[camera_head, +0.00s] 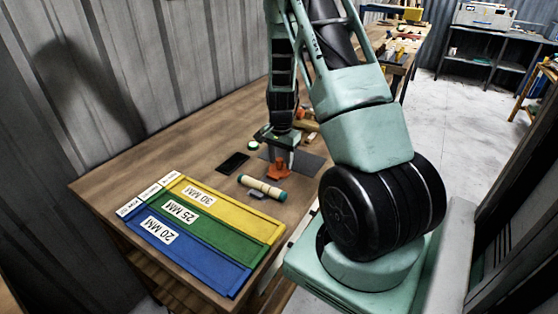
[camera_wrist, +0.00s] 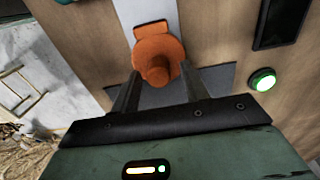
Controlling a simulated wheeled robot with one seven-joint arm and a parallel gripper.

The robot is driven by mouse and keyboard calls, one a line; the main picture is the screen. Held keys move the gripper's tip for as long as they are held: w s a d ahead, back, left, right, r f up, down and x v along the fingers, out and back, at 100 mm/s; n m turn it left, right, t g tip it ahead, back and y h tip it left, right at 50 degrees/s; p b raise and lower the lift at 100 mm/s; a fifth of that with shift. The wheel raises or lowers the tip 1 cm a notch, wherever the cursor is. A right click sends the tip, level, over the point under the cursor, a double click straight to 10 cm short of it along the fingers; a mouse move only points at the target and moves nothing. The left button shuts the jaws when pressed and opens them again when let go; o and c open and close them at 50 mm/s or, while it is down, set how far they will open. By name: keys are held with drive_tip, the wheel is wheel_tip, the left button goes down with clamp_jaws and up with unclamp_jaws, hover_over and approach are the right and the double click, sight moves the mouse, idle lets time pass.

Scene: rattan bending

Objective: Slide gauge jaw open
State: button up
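The gauge has an orange jaw (camera_head: 279,171) with a round knob, and it sits on a dark mat (camera_head: 310,164) on the workbench. In the wrist view the orange jaw (camera_wrist: 158,58) lies against a pale grey bar (camera_wrist: 148,10). My gripper (camera_wrist: 160,75) points down at the jaw, its two dark fingers apart on either side of the knob's near part. It is open, and I cannot tell whether a finger touches the knob. In the head view my gripper (camera_head: 282,150) is right above the jaw, and the fingertips are hard to make out.
A rattan piece (camera_head: 262,188) with teal ends lies in front of the gauge. A black flat object (camera_head: 233,163) and a green button (camera_head: 252,145) are to the left. Yellow (camera_head: 230,208), green (camera_head: 212,232) and blue (camera_head: 190,255) trays fill the near left bench.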

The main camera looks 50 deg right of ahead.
sight(280, 158)
drive_tip(key=shift+a, duration=0.1)
wheel_tip(280, 158, up, 17)
drive_tip(key=b, duration=0.1)
drive_tip(key=shift+r, duration=0.2)
idle(0.4)
idle(0.4)
